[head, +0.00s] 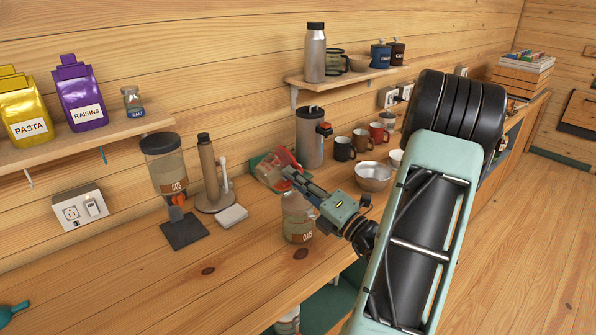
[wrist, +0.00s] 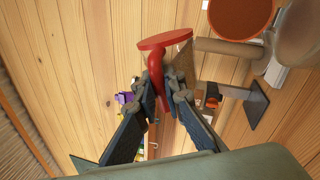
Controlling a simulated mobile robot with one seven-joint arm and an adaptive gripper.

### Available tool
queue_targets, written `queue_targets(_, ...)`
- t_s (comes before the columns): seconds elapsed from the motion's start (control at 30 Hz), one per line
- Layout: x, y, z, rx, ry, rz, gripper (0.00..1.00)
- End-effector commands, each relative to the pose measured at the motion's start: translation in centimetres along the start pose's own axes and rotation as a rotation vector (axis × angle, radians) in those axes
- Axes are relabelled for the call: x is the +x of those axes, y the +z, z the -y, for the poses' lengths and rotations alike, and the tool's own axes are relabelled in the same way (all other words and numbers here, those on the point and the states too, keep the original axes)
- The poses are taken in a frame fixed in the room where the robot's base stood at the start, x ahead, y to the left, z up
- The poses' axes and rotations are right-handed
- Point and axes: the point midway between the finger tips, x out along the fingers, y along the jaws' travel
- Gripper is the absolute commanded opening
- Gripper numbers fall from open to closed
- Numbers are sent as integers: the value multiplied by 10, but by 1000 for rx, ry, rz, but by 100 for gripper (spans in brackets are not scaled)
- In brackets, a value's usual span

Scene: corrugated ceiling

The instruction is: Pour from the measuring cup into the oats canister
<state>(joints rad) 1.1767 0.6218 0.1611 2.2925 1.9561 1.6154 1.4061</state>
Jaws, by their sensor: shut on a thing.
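My gripper (head: 290,176) is shut on the red handle of the measuring cup (head: 269,168). The cup is held tilted above the counter, left of my fingertips in the head view. In the wrist view the red handle of the cup (wrist: 158,78) runs between my fingertips (wrist: 164,90); what the cup holds cannot be made out. A clear oats canister (head: 299,224) with a brown OATS label stands upright on the counter, below my gripper. My gripper partly hides its top, and I cannot tell whether the cup is over its mouth.
An oats dispenser (head: 166,165), a paper-towel post (head: 208,170) and a white block (head: 232,215) stand left.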

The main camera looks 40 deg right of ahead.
Motion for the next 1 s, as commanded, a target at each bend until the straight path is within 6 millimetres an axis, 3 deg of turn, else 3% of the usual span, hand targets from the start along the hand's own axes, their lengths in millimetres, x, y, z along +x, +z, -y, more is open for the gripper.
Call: queue_targets(1.0,0,16,-4,134,9,32,0)
